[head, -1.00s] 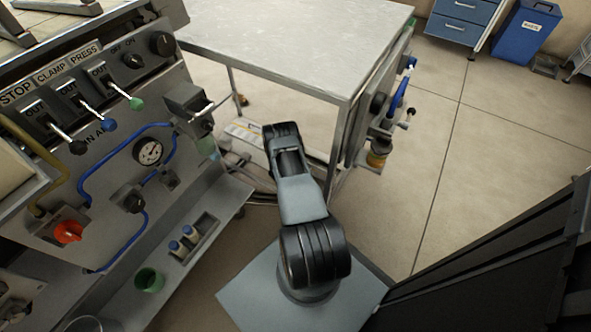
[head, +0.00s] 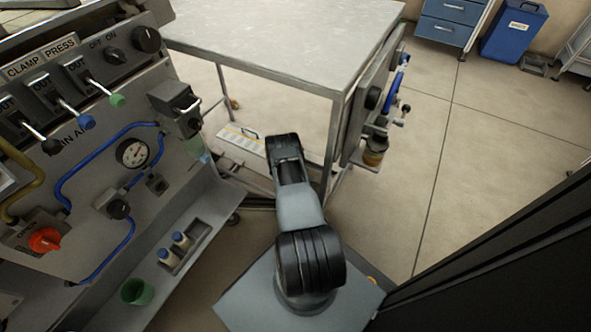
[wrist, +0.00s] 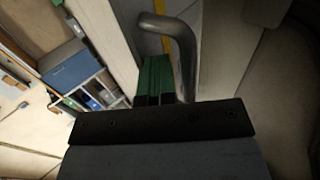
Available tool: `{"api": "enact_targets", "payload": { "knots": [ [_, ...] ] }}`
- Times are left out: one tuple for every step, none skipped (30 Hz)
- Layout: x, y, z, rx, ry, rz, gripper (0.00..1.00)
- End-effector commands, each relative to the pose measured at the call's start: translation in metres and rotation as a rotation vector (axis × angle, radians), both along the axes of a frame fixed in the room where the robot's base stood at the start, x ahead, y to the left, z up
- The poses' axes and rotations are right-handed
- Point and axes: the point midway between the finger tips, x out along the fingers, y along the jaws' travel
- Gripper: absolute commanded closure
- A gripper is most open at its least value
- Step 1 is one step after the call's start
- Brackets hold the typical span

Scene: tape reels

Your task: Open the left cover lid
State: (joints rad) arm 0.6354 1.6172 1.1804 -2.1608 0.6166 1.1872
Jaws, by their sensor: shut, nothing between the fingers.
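In the wrist view my gripper (wrist: 155,78) is shut, with its green fingers together and nothing between them. A bent grey metal handle (wrist: 182,50) rises just to the right of the fingers. I cannot tell whether they touch. A pale surface with a yellow stripe lies behind the handle. In the head view my arm reaches away from me, and my gripper is hidden.
A control panel (head: 70,205) with switches and a gauge (head: 134,153) stands at left, with a green cup (head: 137,291) on its shelf. A steel table (head: 270,35) stands beyond my arm. A blue bin (head: 515,30) is at back right. Open floor (head: 470,120) lies at right.

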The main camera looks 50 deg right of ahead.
Motion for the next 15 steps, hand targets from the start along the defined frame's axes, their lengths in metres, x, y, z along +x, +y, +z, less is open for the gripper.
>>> {"api": "enact_targets", "payload": {
  "knots": [
    [0.001, -0.008, 0.000, -0.004, -0.004, -0.003, 1.00],
    [0.001, -0.011, 0.001, -0.005, -0.004, -0.004, 1.00],
    [0.001, -0.017, 0.002, -0.005, -0.005, -0.005, 1.00],
    [0.001, -0.019, 0.003, -0.004, -0.004, -0.004, 1.00],
    [0.001, -0.020, 0.004, -0.003, -0.003, -0.003, 1.00],
    [0.000, -0.020, 0.006, -0.003, -0.002, -0.003, 1.00],
    [0.000, -0.020, 0.006, -0.003, -0.002, -0.003, 1.00],
    [0.000, -0.020, 0.006, -0.003, -0.002, -0.002, 1.00],
    [0.001, -0.019, 0.006, -0.003, -0.002, -0.002, 1.00],
    [0.001, -0.019, 0.006, -0.003, -0.002, -0.002, 1.00],
    [0.001, -0.019, 0.006, -0.003, -0.002, -0.001, 1.00],
    [0.001, -0.019, 0.006, -0.003, -0.001, -0.001, 1.00],
    [0.001, -0.018, 0.007, -0.003, -0.002, 0.000, 1.00],
    [0.002, -0.018, 0.007, -0.003, -0.002, 0.000, 1.00],
    [0.002, -0.017, 0.009, -0.003, -0.001, 0.001, 1.00]
  ]
}}
